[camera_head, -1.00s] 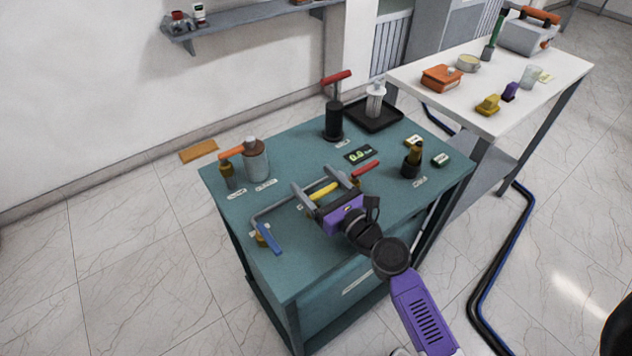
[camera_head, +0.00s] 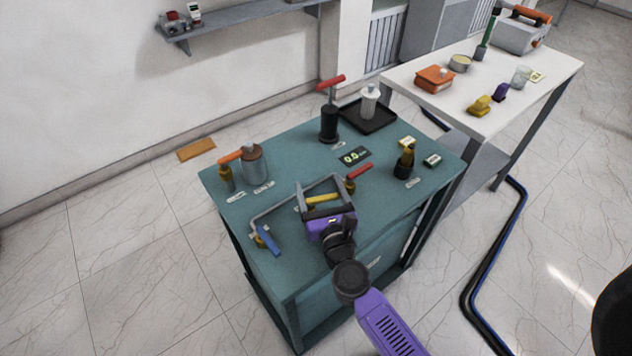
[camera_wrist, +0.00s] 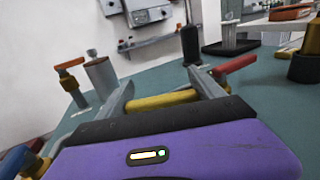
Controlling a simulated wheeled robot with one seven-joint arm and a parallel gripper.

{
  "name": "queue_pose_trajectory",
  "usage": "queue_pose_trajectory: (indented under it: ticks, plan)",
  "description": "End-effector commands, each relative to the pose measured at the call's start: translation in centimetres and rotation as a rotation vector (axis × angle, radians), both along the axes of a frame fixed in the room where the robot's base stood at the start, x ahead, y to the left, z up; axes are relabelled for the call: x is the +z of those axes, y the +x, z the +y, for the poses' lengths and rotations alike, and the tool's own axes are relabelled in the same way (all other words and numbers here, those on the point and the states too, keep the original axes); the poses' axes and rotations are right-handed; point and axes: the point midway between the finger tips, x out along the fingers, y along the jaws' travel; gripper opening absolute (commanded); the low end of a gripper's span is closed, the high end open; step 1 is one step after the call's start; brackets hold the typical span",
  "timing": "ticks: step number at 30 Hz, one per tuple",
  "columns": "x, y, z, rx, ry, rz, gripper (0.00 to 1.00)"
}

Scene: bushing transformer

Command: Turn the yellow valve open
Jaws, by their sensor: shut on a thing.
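The yellow valve handle (camera_head: 322,198) is a short bar on the grey pipe run (camera_head: 262,214) on the teal table. My gripper (camera_head: 321,190) is over the table's front part, with one grey finger at each end of the yellow handle. In the wrist view, the handle (camera_wrist: 160,99) lies crosswise between the fingers of my gripper (camera_wrist: 163,84), and the gripper is shut on it. The valve's body and stem under the handle are hidden by my gripper.
A blue lever (camera_head: 268,240) is left of my gripper, and a red lever (camera_head: 359,171) is close on the right. A small display (camera_head: 354,155) reads about 0.0. A grey canister (camera_head: 254,165) and black pump (camera_head: 329,124) stand farther back.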

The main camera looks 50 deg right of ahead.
Motion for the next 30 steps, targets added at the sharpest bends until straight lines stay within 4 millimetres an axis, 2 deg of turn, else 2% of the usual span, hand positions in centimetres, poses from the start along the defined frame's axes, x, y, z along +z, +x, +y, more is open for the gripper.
queue_pose_trajectory:
  ticks: [15,30]
  plan:
    - [-0.2,-1.6,0.3,-0.403,-0.001,-0.002,0.04]
    - [0.0,-2.2,0.5,-0.534,-0.001,-0.001,0.04]
